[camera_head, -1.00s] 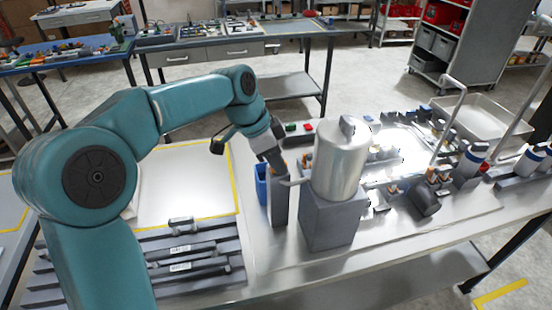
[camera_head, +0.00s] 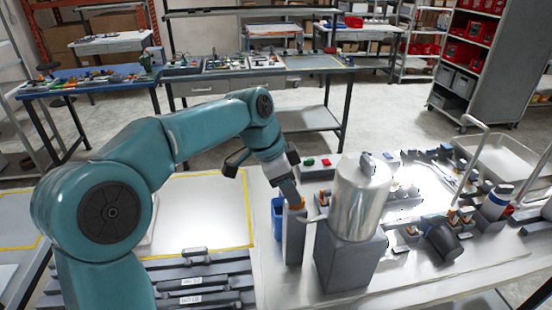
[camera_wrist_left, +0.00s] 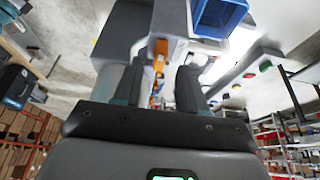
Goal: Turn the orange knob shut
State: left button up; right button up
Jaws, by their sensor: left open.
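The silver dispenser tank (camera_head: 360,200) stands on a grey block (camera_head: 347,260) on the bench. A grey post (camera_head: 294,238) stands just left of it. A small orange part (camera_head: 299,204), which looks like the knob, shows at the post's top, partly hidden by my gripper. In the left wrist view the orange knob (camera_wrist_left: 160,54) lies ahead, between the lines of my two dark fingers. My left gripper (camera_head: 291,198) is open at the knob; it also shows in the wrist view (camera_wrist_left: 160,82). I cannot tell whether a finger touches the knob. My right gripper is out of view.
A blue container (camera_head: 278,217) stands behind the post, and shows in the wrist view (camera_wrist_left: 218,16). Red and green buttons (camera_head: 318,161) sit behind it. Several fittings crowd the bench right of the tank. A bare yellow-edged area (camera_head: 205,215) lies left.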

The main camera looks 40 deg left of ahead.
pick_arm(q)
jog(key=p+v, duration=0.1)
jog(key=v, duration=1.2)
jog(key=shift+r, duration=0.2)
jog(key=shift+s, duration=0.15)
